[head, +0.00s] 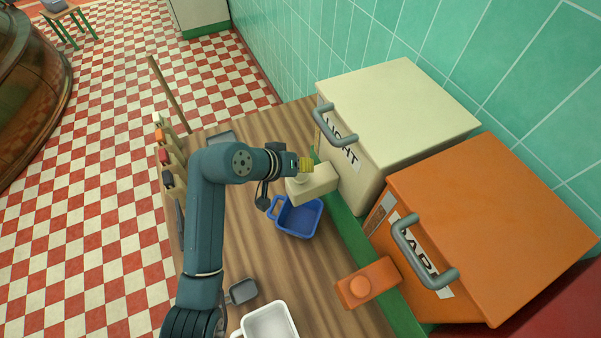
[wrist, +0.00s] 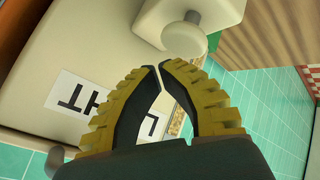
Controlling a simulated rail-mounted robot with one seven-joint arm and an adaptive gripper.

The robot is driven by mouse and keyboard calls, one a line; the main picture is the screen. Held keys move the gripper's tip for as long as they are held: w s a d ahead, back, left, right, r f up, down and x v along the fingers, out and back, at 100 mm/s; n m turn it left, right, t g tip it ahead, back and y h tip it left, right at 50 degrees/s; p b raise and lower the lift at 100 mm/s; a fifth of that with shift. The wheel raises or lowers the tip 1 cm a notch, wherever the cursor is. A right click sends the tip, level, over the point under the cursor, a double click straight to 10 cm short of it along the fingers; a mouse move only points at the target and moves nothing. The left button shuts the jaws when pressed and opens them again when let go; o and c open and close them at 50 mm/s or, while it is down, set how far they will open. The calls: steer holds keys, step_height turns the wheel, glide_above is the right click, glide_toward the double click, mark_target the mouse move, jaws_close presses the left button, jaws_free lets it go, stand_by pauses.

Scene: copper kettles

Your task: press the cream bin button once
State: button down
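The cream bin (head: 400,110) with a grey handle and a "LIGHT" label stands at the wall. It fills much of the wrist view (wrist: 95,60). Its cream button box (head: 319,187) juts out in front of it. The round cream button (wrist: 185,40) shows on the box in the wrist view. My gripper (head: 309,164), with yellow ribbed fingers, is right by the box in the head view and partly hides the button. In the wrist view the fingertips (wrist: 160,66) are almost together, with nothing between them, just below the button. I cannot tell whether they touch it.
An orange bin (head: 490,220) with its own orange button box (head: 368,284) stands to the right. A blue basket (head: 299,218) lies on the wooden counter (head: 265,270) just below my gripper. A white tray (head: 270,322) and a small grey tray (head: 242,291) are nearer the front.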

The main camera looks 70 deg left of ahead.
mark_target(304, 174)
steer(key=shift+f, duration=0.4)
steer(key=shift+f+b, duration=0.4)
steer(key=shift+f, duration=0.65)
stand_by(0.8)
steer(key=shift+r, duration=0.15)
steer(key=shift+r+p, duration=1.25)
steer(key=shift+p, duration=0.1)
step_height(304, 174, up, 5)
steer(key=p, duration=0.5)
steer(key=shift+r, duration=0.15)
